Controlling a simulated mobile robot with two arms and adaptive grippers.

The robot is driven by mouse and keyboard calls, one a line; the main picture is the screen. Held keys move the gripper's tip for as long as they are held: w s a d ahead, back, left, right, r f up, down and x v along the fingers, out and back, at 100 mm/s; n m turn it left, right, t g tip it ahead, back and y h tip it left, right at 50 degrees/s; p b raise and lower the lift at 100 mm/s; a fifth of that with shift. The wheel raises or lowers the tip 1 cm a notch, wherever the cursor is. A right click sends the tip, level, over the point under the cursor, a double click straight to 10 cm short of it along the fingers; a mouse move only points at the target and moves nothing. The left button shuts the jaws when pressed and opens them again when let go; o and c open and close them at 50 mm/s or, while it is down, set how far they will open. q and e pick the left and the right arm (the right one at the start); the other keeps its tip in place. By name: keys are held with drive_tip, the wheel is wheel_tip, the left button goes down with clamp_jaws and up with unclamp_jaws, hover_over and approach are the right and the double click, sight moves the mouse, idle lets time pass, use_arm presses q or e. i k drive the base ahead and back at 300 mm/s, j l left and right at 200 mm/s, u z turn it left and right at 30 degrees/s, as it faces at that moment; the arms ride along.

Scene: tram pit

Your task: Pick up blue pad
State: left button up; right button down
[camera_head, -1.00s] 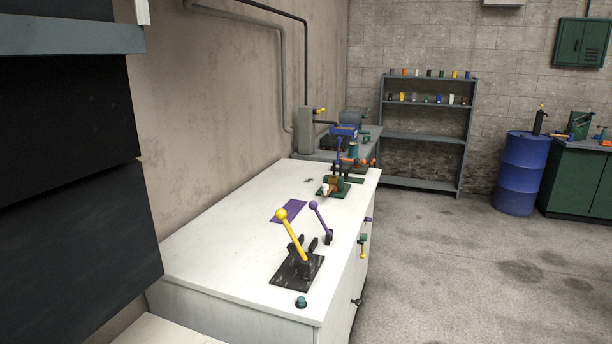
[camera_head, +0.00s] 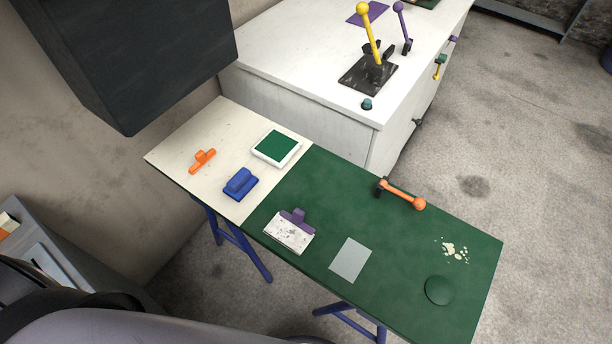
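A blue block-like thing with a raised grip on a flat base (camera_head: 240,185) lies on the white left part of the table. It is the only blue item on the tabletop, and I take it as the blue pad. An orange piece of similar shape (camera_head: 202,160) lies to its left. A white square case with a green pad (camera_head: 276,148) lies to its upper right. Neither of my grippers is in view.
The table's green part (camera_head: 330,205) holds a clipboard with a purple clip (camera_head: 290,231), a grey sheet (camera_head: 350,260), an orange-handled lever (camera_head: 405,194) and a green dome (camera_head: 439,290). A white cabinet with levers (camera_head: 300,50) stands behind. A dark box (camera_head: 130,60) overhangs the upper left.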

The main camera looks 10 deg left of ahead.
sight(243, 182)
drive_tip(key=u, duration=1)
